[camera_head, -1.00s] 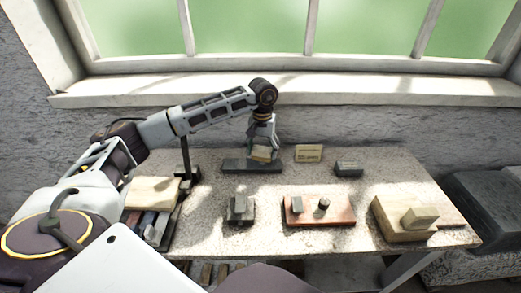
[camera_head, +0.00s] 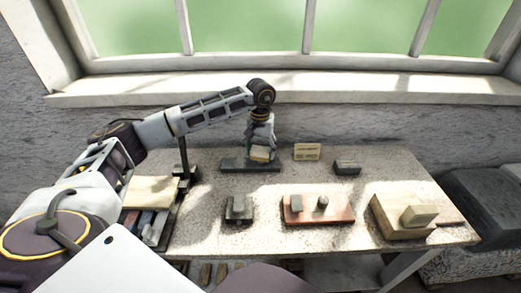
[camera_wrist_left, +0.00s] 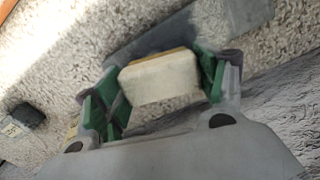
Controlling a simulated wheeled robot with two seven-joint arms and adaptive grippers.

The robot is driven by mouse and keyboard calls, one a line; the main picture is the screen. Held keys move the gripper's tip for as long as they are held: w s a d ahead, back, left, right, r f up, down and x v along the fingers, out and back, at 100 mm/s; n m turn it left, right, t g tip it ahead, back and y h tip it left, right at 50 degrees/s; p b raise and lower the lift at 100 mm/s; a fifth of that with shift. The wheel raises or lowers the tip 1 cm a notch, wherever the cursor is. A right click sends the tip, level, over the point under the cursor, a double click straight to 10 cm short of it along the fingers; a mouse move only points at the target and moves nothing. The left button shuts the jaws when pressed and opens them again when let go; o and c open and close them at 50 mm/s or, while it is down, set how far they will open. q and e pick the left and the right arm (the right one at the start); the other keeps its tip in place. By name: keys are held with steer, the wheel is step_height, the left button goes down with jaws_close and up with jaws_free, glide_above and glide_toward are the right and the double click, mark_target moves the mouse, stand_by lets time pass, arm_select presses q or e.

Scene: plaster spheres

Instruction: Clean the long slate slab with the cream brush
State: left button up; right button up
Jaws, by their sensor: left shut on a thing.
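The long slate slab (camera_head: 235,164) lies flat near the back of the table, below my left gripper. It also shows as a grey strip in the left wrist view (camera_wrist_left: 243,14). My left gripper (camera_head: 261,149) is shut on the cream brush (camera_head: 260,154), a small pale block. In the left wrist view the brush (camera_wrist_left: 160,80) sits between the green finger pads, over the slab. I cannot tell whether the brush's underside touches the slab. My right gripper is not in view.
A small cream sign (camera_head: 307,151) and a dark block (camera_head: 347,167) stand right of the slab. In front are a dark grey piece (camera_head: 238,209), a reddish board (camera_head: 330,216) with small pieces on it, and a tan block (camera_head: 392,220). The window wall is close behind.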

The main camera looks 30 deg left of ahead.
arm_select(q)
steer(key=shift+f, duration=0.35)
steer(key=shift+d, duration=0.15)
stand_by(0.3)
steer(key=shift+w+d, duration=0.15)
steer(key=shift+d, duration=0.2)
steer(key=shift+d, duration=0.1)
steer(key=shift+w+d, duration=0.15)
steer(key=shift+d, duration=0.25)
stand_by(0.6)
steer(key=shift+s+a, duration=0.2)
steer(key=shift+a, duration=0.3)
steer(key=shift+s+a, duration=0.15)
steer(key=shift+a, duration=0.35)
steer(key=shift+a+b, duration=0.15)
steer(key=shift+b, duration=0.15)
